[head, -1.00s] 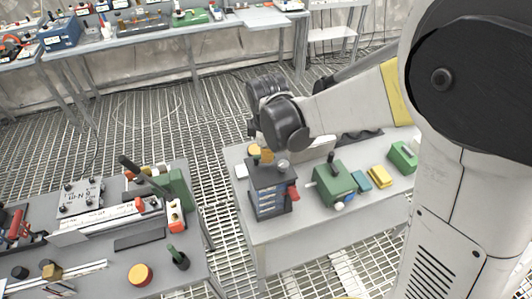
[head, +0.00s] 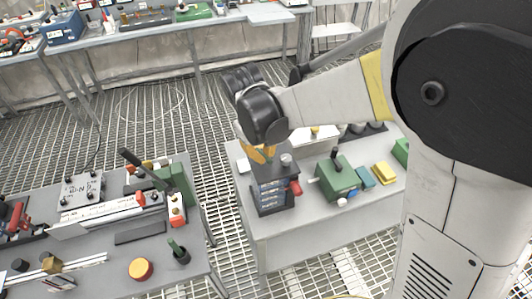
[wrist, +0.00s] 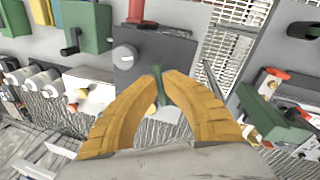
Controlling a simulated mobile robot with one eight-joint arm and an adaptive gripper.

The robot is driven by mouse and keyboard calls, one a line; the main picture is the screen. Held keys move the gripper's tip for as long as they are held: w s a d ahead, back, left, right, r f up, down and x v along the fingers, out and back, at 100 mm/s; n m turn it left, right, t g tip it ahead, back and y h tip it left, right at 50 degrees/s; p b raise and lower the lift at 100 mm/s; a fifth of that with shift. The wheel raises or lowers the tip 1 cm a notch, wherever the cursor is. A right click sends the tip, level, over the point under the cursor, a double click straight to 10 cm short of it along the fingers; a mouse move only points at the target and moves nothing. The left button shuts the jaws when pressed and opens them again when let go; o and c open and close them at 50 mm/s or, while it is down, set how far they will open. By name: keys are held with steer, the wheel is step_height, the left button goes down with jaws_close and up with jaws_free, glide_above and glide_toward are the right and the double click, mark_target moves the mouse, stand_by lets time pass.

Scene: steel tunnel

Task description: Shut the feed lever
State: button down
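A dark grey box with blue drawer fronts (head: 272,195) stands at the left end of the middle bench. Its dark top, a round grey knob and a red handle also show in the wrist view (wrist: 178,50). A small dark green lever (wrist: 158,84) sits at the near edge of that top; I take it for the feed lever. My gripper (wrist: 162,78) has its orange fingertips close together, with the lever between them, seemingly touching both sides. In the head view my gripper (head: 258,153) points down over the box's back left, and the lever is hidden.
A green box with a black lever (head: 338,180), a blue block and a yellow block (head: 384,173) stand right of the dark box. The left bench holds a green-ended machine (head: 175,182) and a yellow-orange round knob (head: 141,268). A grated floor gap separates the benches.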

steer(key=shift+s+a+m+g, duration=0.15)
steer(key=shift+a+m, duration=0.1)
steer(key=shift+m, duration=0.75)
steer(key=shift+s+a+m+g, duration=0.1)
steer(key=shift+a+m+g, duration=0.1)
steer(key=shift+m, duration=0.8)
steer(key=c, duration=1.4)
jaws_free()
steer(key=shift+c, duration=0.2)
step_height(320, 180, up, 12)
steer(key=a, duration=0.2)
steer(key=shift+s+a, duration=0.15)
steer(key=shift+s, duration=0.15)
steer(key=shift+f, duration=0.1)
